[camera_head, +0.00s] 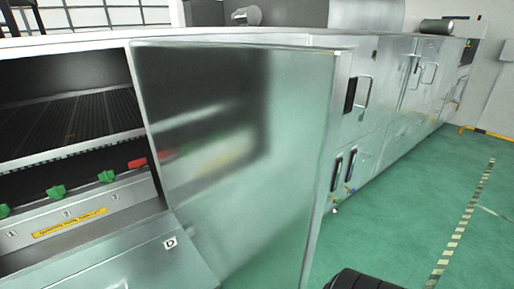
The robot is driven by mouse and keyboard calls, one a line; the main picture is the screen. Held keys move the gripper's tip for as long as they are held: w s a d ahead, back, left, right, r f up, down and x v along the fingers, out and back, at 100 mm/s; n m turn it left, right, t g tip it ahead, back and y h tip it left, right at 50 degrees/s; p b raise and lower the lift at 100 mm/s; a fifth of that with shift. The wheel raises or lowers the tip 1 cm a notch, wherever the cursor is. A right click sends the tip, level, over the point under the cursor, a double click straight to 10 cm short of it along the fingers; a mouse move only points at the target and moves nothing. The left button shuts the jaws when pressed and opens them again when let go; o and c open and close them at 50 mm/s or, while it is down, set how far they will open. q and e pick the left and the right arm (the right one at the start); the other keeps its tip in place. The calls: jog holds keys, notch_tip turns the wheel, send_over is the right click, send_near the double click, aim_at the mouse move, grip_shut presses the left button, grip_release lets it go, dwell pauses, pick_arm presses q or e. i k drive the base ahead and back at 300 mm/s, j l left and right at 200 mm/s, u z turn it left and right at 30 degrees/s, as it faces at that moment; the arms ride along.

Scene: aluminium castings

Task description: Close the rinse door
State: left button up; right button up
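The rinse door appears to be the large shiny metal panel (235,150) in the middle of the head view. It stands open, swung out from the machine. Its far left edge borders the dark opening (65,75), and its near right edge reaches toward me and past the bottom of the picture. Its face shows blurred reflections, and no handle shows on it. Neither of my grippers can be made out. A black ribbed part, likely of my arm, shows at the bottom edge right of the door.
Inside the opening are dark racks, green valve handles (56,192) and a red handle (150,159). A yellow label (69,223) is below them. Closed cabinet doors with handles (363,93) continue to the right. Green floor (420,200) with a striped line lies clear at right.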

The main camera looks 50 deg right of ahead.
aim_at(245, 136)
jog(key=k+l, duration=0.1)
jog(key=l, duration=0.35)
jog(key=k+l, duration=0.1)
jog(key=l, duration=0.8)
jog(key=k, duration=0.05)
